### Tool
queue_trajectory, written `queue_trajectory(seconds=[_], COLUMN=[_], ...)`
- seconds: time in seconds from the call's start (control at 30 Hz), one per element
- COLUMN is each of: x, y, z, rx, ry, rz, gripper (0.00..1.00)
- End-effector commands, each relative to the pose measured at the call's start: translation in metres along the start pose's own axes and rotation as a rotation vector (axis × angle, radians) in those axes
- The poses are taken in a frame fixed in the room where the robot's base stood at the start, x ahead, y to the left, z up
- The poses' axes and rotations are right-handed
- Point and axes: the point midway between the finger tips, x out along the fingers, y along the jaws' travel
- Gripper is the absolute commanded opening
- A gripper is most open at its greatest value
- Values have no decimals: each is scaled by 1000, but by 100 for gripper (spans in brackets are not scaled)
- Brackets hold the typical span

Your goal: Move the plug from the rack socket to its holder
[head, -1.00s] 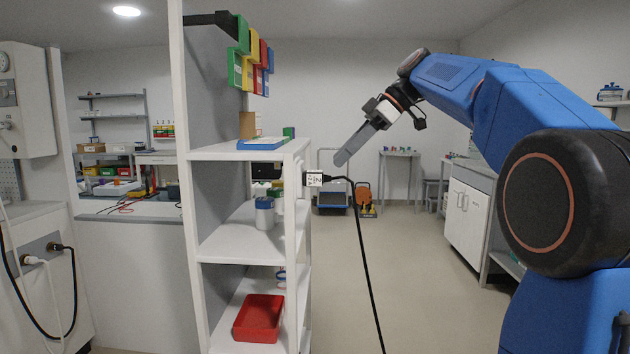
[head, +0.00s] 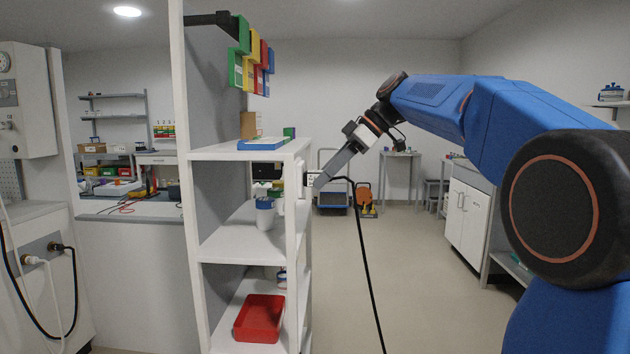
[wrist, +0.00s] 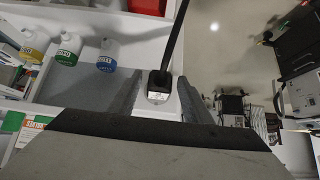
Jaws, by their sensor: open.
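The black plug (wrist: 161,79) sits at the small white rack socket (wrist: 168,108), with its cable running away from it. In the head view the socket (head: 309,181) is on the right side of the white rack, and the plug is largely covered by my gripper (head: 322,180). In the wrist view my open gripper (wrist: 160,100) has one finger on each side of the plug and socket, with small gaps visible. Contact cannot be made out. I cannot identify the holder in either view.
A white cabinet (head: 467,212) stands at the right. The floor between them is clear.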

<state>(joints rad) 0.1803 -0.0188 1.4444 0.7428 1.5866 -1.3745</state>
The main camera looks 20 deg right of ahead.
Motion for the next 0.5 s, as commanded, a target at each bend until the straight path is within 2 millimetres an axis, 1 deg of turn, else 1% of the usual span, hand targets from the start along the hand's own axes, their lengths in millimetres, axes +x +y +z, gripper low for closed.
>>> queue_trajectory(seconds=[0.2, 0.27, 0.3, 0.4, 0.5], x=[0, 0, 0, 0, 0], y=[0, 0, 0, 0, 0], z=[0, 0, 0, 0, 0], rx=[0, 0, 0, 0, 0], ry=[0, 0, 0, 0, 0], rz=[0, 0, 0, 0, 0], gripper=[45, 31, 21, 0, 0])
